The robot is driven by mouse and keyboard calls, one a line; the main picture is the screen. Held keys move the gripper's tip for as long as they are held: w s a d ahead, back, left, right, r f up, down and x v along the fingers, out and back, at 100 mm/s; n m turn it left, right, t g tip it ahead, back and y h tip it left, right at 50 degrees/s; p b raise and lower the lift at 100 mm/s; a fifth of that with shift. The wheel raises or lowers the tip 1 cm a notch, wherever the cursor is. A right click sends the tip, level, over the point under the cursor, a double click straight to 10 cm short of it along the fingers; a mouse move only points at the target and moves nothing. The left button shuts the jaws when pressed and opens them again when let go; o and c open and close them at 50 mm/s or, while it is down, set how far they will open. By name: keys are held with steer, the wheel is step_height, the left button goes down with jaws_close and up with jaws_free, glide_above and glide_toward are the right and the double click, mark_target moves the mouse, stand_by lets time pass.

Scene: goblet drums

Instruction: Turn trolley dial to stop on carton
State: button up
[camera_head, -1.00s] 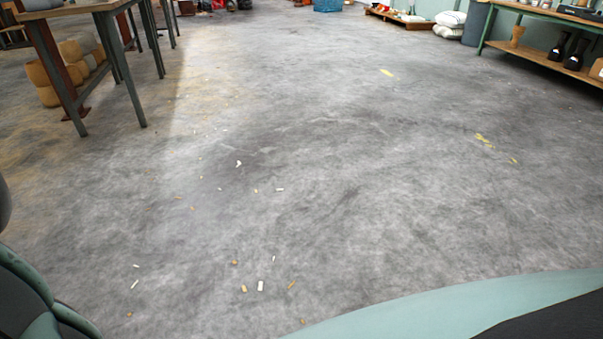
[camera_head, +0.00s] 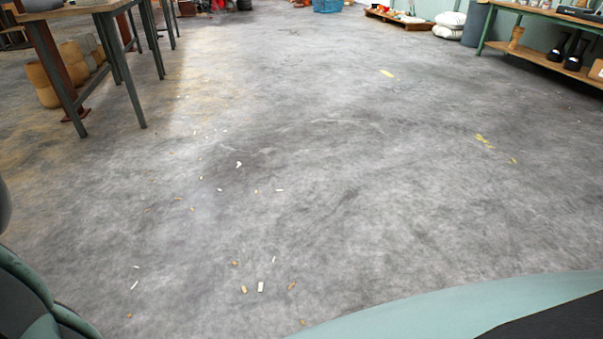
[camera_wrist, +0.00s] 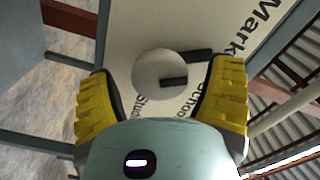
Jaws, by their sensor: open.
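The dial (camera_wrist: 148,76) shows in the wrist view as a pale round disc with a dark bar on it, on a white panel (camera_wrist: 143,28). The bar on the disc points roughly right. Another dark bar (camera_wrist: 197,57) lies at the disc's upper right. Partly hidden printed words surround it, reading like "Mark", "Schoo" and "Stud"; I see no "carton" label. My gripper (camera_wrist: 164,68) is open, with a ridged yellow finger on each side of the dial. Gaps show between the fingers and the disc. The head view shows neither the dial nor my gripper.
Beams and corrugated sheeting (camera_wrist: 295,70) lie at the wrist view's right. In the head view, a workbench (camera_head: 103,6) stands upper left and a green-framed shelf (camera_head: 535,50) upper right. The concrete floor (camera_head: 330,150) between is open, with small scraps scattered on it.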

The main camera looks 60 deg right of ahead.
steer(key=v, duration=0.7)
steer(key=shift+s+d, duration=0.2)
stand_by(0.4)
